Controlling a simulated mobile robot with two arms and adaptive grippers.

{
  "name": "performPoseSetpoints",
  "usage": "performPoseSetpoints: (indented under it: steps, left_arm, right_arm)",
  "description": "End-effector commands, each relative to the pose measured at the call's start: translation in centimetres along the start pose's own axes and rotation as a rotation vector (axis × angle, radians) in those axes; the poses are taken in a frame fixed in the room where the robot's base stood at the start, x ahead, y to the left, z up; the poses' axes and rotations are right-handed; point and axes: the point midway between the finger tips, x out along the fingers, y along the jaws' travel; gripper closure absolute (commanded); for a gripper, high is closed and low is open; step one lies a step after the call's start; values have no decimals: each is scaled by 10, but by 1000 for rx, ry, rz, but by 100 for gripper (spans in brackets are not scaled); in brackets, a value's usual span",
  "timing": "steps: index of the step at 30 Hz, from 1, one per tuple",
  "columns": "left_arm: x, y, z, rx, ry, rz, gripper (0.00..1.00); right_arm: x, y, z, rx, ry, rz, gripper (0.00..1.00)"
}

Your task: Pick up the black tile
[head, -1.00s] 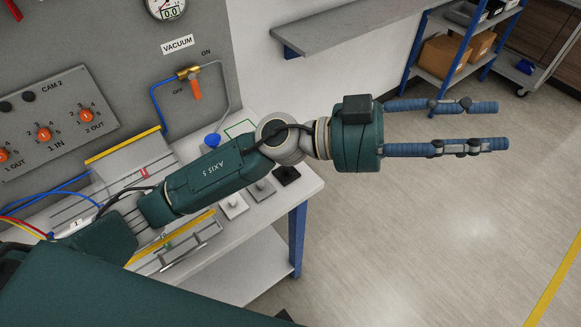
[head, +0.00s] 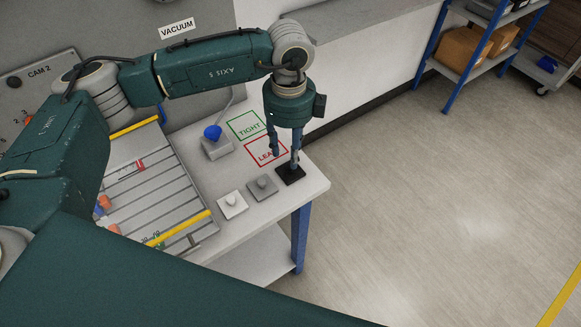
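The black tile (head: 290,175) lies flat on the white table near its right end, in the head view. My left gripper (head: 285,160) points down just above it. Its two fingers are apart, one at the tile's back left and one over the tile's middle. The fingers partly hide the tile's knob, and I cannot tell whether they touch it. My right gripper is not in view.
A grey tile (head: 262,187) and a white tile (head: 232,205) with knobs lie in a row to the left. A slatted conveyor (head: 150,185) stands left.

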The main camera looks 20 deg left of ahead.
Motion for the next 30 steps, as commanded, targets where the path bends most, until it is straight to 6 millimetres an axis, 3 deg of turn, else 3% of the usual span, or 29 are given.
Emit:
performPoseSetpoints:
  steps: [5,10,15,22,28,30]
  left_arm:
    - [11,0,-1,2,2,2,62]
    - [36,0,-2,4,2,5,62]
    - [56,-1,-2,4,3,1,62]
    - [59,-2,-2,4,3,-1,62]
    - [58,-2,-2,4,3,-1,99]
    - [58,-2,-2,4,3,-1,100]
  right_arm:
    - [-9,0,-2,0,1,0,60]
    - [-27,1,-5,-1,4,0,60]
    - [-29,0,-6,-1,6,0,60]
    - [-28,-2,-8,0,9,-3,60]
    - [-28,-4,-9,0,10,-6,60]
    - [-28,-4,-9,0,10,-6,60]
